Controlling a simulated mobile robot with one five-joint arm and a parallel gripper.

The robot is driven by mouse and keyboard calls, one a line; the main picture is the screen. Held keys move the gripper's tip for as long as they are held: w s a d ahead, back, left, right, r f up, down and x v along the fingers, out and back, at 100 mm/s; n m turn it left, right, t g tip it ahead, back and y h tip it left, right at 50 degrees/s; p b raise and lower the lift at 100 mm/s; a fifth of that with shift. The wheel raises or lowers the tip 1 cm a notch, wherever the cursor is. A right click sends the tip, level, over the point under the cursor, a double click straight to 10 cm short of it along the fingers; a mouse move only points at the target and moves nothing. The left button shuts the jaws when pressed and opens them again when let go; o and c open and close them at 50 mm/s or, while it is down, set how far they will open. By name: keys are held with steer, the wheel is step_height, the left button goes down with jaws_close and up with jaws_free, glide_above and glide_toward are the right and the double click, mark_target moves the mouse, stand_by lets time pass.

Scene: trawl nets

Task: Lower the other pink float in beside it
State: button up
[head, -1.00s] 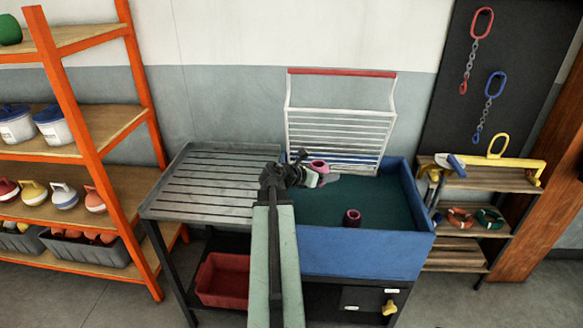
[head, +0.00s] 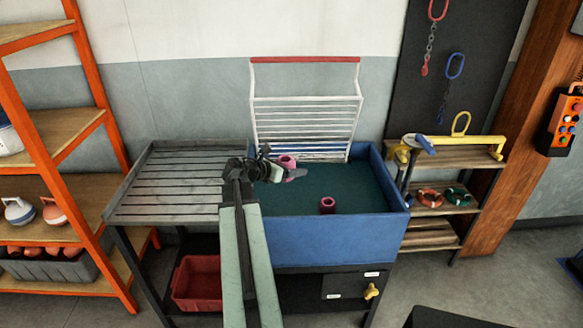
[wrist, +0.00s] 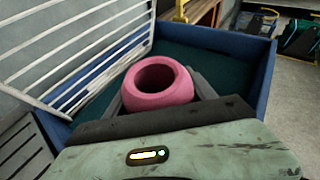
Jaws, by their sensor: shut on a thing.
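A pink hollow float (head: 287,165) is held in my gripper (head: 292,174), over the back left part of the blue tank (head: 325,243). In the wrist view the held float (wrist: 158,99) sits upright between the grey fingers, its round opening facing up. My gripper (wrist: 162,92) is shut on it. The other pink float (head: 327,208), darker in colour, stands upright in the tank, nearer the front and to the right of my gripper. It does not show in the wrist view. The held float's underside is hidden.
A white wire rack (head: 305,125) with a red top bar rises at the tank's back. A slatted grey drainboard (head: 170,185) adjoins the tank on the left. A red bin (head: 197,283) sits below. Shelves with a yellow-framed item stand at right. The tank's right half is clear.

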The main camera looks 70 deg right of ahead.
step_height(320, 180, down, 13)
steer(key=b, duration=1.2)
steer(key=shift+f, duration=0.15)
steer(key=o, duration=1.5)
steer(key=shift+c, duration=0.2)
steer(key=shift+o, duration=1.2)
